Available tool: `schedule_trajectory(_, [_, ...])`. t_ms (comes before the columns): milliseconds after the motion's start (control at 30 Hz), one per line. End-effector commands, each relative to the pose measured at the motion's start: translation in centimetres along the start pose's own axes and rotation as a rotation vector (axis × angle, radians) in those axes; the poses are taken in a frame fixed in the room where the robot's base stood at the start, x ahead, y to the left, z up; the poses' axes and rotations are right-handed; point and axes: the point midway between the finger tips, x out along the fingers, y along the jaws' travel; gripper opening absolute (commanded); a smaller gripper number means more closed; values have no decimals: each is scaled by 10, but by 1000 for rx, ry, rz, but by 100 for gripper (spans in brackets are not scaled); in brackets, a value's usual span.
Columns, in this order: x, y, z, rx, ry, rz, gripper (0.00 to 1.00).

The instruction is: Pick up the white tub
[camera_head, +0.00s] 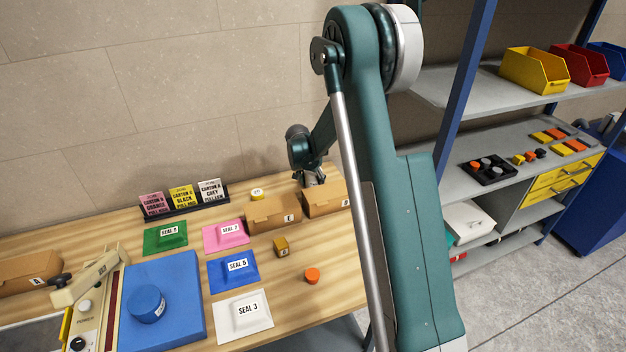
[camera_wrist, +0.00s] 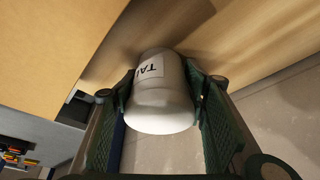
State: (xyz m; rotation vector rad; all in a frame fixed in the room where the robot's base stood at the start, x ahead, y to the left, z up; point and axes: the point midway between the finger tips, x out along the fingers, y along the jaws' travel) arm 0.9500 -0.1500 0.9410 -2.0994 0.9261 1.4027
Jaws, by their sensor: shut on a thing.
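The white tub (camera_wrist: 160,108) with a label reading "TAL" is between the two dark green finger pads of my gripper (camera_wrist: 161,84) in the wrist view. The pads press on it from both sides, so my gripper is shut on it. I cannot tell whether its far end touches the wooden table. In the head view my gripper (camera_head: 313,180) points down at the back of the table, behind the cardboard cartons. The tub cannot be made out there.
Two cardboard cartons (camera_head: 272,213) stand close in front of my gripper. A rack of upright cards (camera_head: 184,200) stands further left. The wall is close behind. Table space around the orange puck (camera_head: 312,275) is clear.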

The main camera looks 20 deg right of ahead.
Motion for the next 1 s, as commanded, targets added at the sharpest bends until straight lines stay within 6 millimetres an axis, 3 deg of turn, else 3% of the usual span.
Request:
schedule_trajectory(467, [-15,0,-6,0,0,0,24])
schedule_trajectory(1000, [-79,0,-33,0,0,0,24])
